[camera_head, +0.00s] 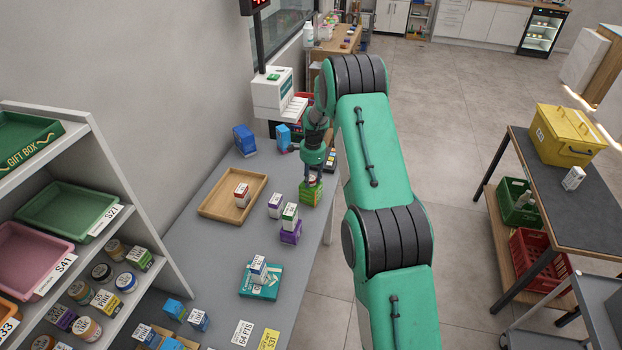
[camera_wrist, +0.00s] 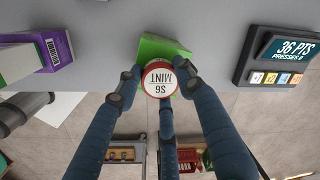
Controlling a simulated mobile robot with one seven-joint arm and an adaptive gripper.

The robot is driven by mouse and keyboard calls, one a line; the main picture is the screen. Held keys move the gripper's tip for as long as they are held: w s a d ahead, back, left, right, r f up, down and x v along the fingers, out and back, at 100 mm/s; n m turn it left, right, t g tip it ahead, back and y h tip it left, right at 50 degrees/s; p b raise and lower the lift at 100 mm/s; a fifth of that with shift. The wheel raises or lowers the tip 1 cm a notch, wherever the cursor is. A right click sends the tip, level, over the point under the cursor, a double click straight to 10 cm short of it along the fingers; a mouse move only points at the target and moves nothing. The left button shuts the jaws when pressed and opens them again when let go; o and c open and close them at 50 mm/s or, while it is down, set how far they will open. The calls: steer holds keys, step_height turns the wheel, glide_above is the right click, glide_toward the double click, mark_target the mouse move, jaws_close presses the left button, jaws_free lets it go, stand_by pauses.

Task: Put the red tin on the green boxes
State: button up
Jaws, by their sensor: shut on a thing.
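The red tin (camera_wrist: 159,78) has a round white lid marked MINT. My gripper (camera_wrist: 157,84) is shut on it, with blue fingers on both sides. In the wrist view a green box (camera_wrist: 163,46) lies behind and under the tin. In the head view the gripper (camera_head: 313,172) points down over the green box (camera_head: 310,194), near the counter's right edge. Only a little of the tin (camera_head: 312,179) shows there, directly over the green box. I cannot tell whether it touches the box top.
A purple box (camera_head: 290,233) with a green-and-white box on it stands close in front. A wooden tray (camera_head: 232,213) holds a red-and-white box. A points display (camera_wrist: 283,56) stands right of the tin in the wrist view. A teal box (camera_head: 262,283) lies nearer on the counter.

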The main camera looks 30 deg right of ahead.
mark_target(312, 179)
steer(key=shift+f, duration=0.1)
steer(key=o, duration=1.3)
steer(key=shift+c, duration=0.2)
step_height(312, 179, up, 12)
steer(key=s, duration=0.1)
steer(key=shift+r, duration=0.2)
